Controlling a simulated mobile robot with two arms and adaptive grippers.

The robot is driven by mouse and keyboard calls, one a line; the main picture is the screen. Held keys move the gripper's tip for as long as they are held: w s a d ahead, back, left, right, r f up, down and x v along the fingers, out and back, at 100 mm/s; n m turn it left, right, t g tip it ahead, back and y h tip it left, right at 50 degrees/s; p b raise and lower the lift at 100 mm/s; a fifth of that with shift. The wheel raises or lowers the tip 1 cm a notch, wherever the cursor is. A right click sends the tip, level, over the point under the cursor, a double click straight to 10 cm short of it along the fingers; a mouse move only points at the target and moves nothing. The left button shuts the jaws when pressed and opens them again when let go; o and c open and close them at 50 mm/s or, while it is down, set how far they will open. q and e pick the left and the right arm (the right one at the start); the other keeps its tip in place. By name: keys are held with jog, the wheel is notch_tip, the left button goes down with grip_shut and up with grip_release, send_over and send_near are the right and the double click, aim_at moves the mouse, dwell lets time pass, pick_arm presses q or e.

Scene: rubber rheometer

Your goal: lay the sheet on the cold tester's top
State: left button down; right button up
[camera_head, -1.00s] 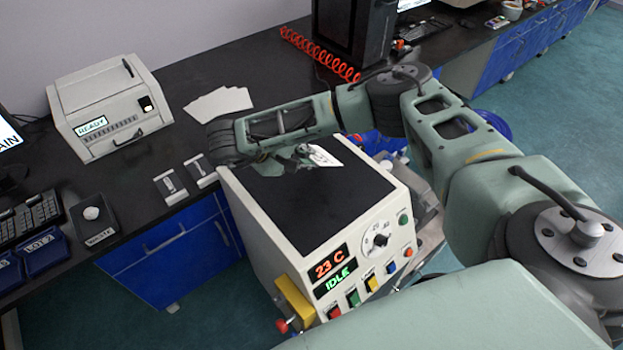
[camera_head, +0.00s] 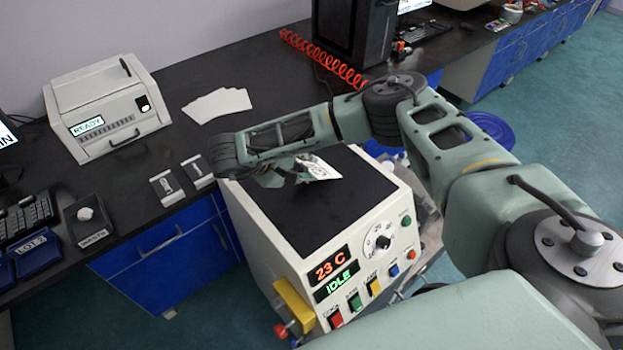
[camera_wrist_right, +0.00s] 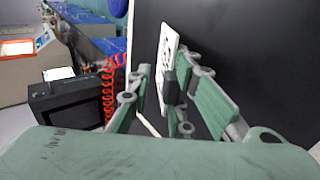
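The cold tester (camera_head: 262,235) is a cream box with a flat black top (camera_head: 330,215). Its front display reads 23 C and IDLE. My right gripper (camera_head: 300,168) is over the far part of that top. It is shut on a small white sheet with dark marks (camera_head: 320,167), which sticks out tilted from the fingertips. In the right wrist view the sheet (camera_wrist_right: 167,45) shows at a steep angle between the fingers (camera_wrist_right: 165,90), with the black top behind it. I cannot tell whether the sheet touches the top. My left gripper is not in view.
A grey machine reading READY (camera_head: 105,110), several white sheets (camera_head: 217,104) and two small metal-topped pieces (camera_head: 167,187) are on the dark bench behind and left. A red coiled hose (camera_head: 322,58) lies by a black computer tower (camera_head: 350,30). The near black top is clear.

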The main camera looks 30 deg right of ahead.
jog(key=p+v, duration=0.3)
jog(key=v, duration=0.5)
dwell(0.4)
notch_tip(320, 180, up, 8)
jog(key=a+p, duration=0.2)
jog(key=p, duration=0.3)
jog(key=shift+s, duration=0.25)
jog(key=shift+a, duration=0.1)
jog(key=shift+f, duration=0.1)
